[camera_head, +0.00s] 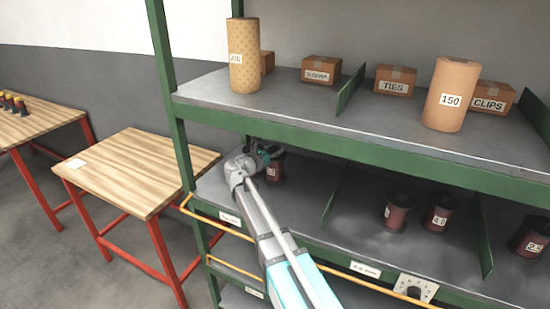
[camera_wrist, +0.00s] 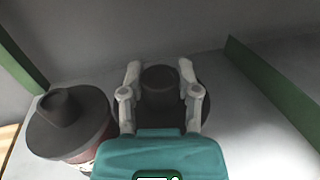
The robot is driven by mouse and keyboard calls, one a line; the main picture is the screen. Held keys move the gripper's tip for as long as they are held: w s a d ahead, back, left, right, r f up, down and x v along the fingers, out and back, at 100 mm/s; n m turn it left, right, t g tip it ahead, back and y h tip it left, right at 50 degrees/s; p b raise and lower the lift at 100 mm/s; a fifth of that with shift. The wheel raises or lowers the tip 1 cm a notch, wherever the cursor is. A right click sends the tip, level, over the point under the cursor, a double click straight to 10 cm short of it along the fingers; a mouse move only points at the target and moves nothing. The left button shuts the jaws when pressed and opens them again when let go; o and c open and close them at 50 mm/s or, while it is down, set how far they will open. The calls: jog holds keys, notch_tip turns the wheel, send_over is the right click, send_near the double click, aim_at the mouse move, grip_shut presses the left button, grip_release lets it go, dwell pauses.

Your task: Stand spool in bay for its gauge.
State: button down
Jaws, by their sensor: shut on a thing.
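In the wrist view, my gripper (camera_wrist: 160,72) is shut on the narrow top hub of a dark spool (camera_wrist: 160,86), one finger on each side. The spool looks upright on or just above the shelf; I cannot tell if it touches. A second dark spool (camera_wrist: 66,122) with a reddish body stands to its left, close beside it. In the head view, my gripper (camera_head: 265,153) reaches into the left bay of the lower shelf (camera_head: 315,178). A dark red spool (camera_head: 275,170) with a white label shows beside it, partly hidden; its label is unreadable.
Green dividers (camera_head: 333,196) separate the bays. Spools (camera_head: 398,214) and (camera_head: 438,215) stand in the middle bay; another spool (camera_head: 529,238) stands at right. The upper shelf above holds rolls and boxes. A yellow rail (camera_head: 225,228) runs along the front. A wooden table (camera_head: 135,165) is at left.

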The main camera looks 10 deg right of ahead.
jog(key=shift+f+b, duration=0.45)
jog(key=shift+f, duration=0.3)
jog(key=shift+c, duration=1.6)
grip_release()
jog(key=shift+f, duration=0.1)
jog(key=shift+r, duration=0.2)
jog(key=v, duration=1.2)
